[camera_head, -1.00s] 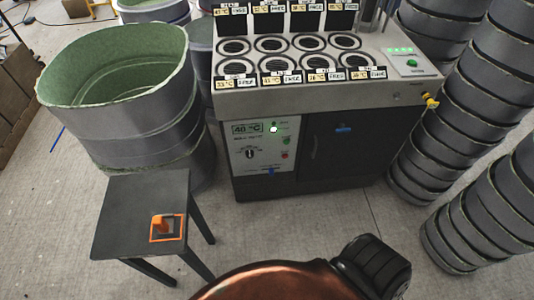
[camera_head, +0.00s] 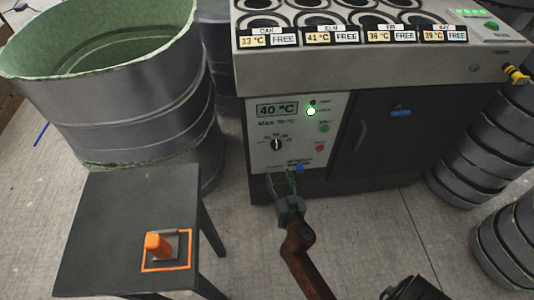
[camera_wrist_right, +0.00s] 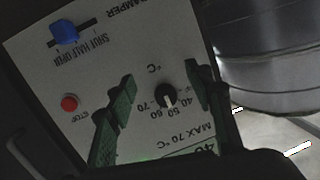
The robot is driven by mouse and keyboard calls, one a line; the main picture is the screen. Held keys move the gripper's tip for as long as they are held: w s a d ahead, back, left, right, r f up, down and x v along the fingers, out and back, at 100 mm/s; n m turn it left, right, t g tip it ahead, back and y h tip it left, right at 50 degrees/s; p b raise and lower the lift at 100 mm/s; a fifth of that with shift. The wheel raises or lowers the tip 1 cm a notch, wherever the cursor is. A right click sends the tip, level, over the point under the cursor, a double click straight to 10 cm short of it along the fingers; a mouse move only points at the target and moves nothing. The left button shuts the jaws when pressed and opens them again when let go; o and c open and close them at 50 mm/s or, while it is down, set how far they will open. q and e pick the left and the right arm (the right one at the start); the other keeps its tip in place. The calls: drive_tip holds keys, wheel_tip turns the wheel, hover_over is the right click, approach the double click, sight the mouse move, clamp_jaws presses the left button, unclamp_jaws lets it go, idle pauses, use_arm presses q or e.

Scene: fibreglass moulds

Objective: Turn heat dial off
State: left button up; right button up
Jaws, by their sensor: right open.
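The heat dial (camera_head: 276,144) is a small black knob with a white pointer on the white control panel (camera_head: 262,155) at the front of the heating cabinet. In the right wrist view the dial (camera_wrist_right: 167,97) appears upside down, with its white mark toward the printed temperature numbers. My right gripper (camera_head: 282,180) is open, just in front of and below the dial in the head view. In the wrist view its green fingers (camera_wrist_right: 160,84) stand on either side of the dial, with space around it; contact is not visible. My left gripper is not in view.
A blue damper slider (camera_wrist_right: 65,31) and red stop button (camera_wrist_right: 70,102) are on the same panel.

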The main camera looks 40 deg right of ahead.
drive_tip(key=m+t+h+b, duration=0.1)
drive_tip(key=h, duration=0.1)
approach(277, 148)
drive_tip(key=p+x, duration=0.1)
drive_tip(key=x, duration=0.6)
drive_tip(key=shift+w+d, duration=0.1)
drive_tip(key=shift+w, duration=0.2)
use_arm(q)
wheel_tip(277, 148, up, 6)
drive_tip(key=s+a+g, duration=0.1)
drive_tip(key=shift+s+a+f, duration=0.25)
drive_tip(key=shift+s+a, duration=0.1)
use_arm(e)
drive_tip(key=shift+w+d, duration=0.2)
drive_tip(key=shift+w, duration=0.1)
drive_tip(key=shift+c, duration=0.3)
drive_tip(key=c, duration=1.1)
